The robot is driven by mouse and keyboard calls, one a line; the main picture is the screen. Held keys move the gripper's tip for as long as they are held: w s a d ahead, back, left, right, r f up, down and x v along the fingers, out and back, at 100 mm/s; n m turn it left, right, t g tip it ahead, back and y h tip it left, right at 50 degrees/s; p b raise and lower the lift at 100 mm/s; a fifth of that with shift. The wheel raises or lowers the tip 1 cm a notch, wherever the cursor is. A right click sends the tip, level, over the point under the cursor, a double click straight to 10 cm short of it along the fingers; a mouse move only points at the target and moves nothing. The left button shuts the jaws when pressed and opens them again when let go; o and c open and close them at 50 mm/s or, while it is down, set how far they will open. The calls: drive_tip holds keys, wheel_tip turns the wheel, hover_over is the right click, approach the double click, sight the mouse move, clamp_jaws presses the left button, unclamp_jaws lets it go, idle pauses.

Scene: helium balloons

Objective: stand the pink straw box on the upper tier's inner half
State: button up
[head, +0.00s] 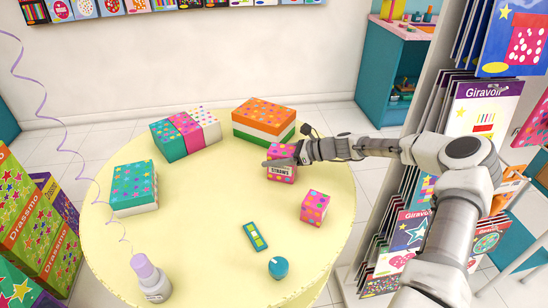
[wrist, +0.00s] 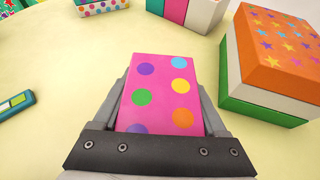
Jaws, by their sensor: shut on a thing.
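The pink straw box (head: 281,172) has coloured dots and a "STRAWS" label, and it stands upright near the right back of the round table. My gripper (head: 280,160) is shut on it from above the label. In the wrist view the box's dotted pink face (wrist: 160,88) sits between the two fingers. I cannot tell whether its base touches the table. No tiered stand is clear in either view, so I cannot point out an upper tier or its inner half.
On the pale yellow table (head: 200,240) are an orange-topped starry box (head: 264,113), a teal, pink and white row (head: 185,134), a teal dotted box (head: 134,185), a second pink dotted box (head: 315,208), a green-teal item (head: 255,236), a teal knob (head: 278,267) and a bottle (head: 150,280). A card rack stands right.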

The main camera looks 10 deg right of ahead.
drive_tip(key=o, duration=1.4)
drive_tip(key=shift+o, duration=0.2)
drive_tip(key=shift+d+r, duration=0.15)
drive_tip(key=shift+d, duration=0.05)
drive_tip(key=p+v, duration=0.1)
drive_tip(key=v, duration=0.6)
drive_tip(key=shift+s, duration=0.1)
